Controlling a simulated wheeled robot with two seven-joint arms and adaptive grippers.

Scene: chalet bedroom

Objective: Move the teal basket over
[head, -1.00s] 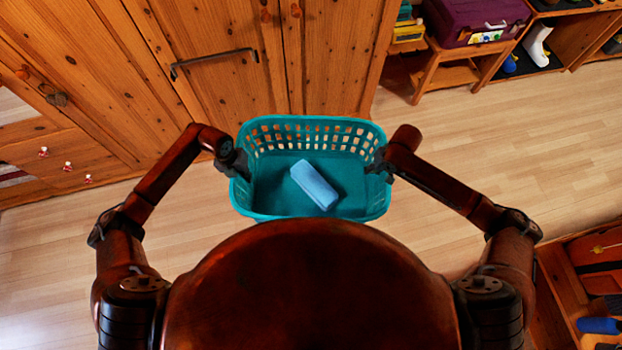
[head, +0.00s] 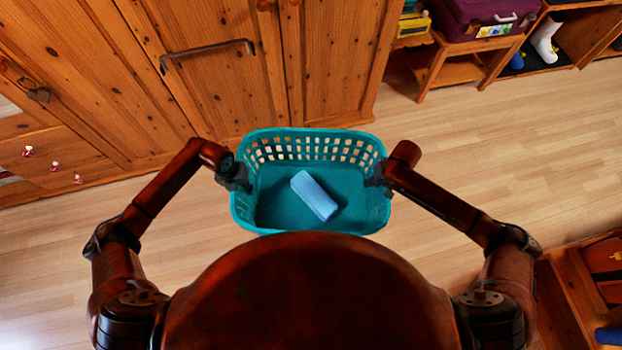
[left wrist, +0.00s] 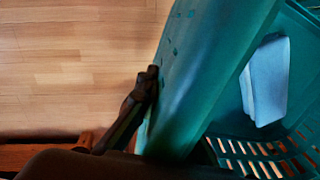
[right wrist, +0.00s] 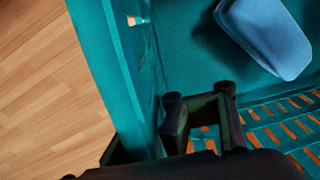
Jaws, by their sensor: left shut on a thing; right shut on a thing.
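The teal basket (head: 300,221) is in front of my body in the head view, with slotted walls and an open top. A folded light-blue cloth-like thing (head: 315,195) lies on its floor; it also shows in the left wrist view (left wrist: 265,82) and the right wrist view (right wrist: 264,36). My left gripper (head: 240,180) is shut on the basket's left side wall, and its finger shows against the wall in the left wrist view (left wrist: 146,100). My right gripper (head: 380,178) is shut on the right side wall. The parts of the wall between the fingers are hidden.
A wooden wardrobe (head: 215,95) with a dark handle stands behind the basket. A low shelf (head: 450,72) holding a purple case (head: 485,18) is at the upper right. Another wooden unit (head: 575,290) is at the lower right. The wooden floor (head: 490,150) to the right is clear.

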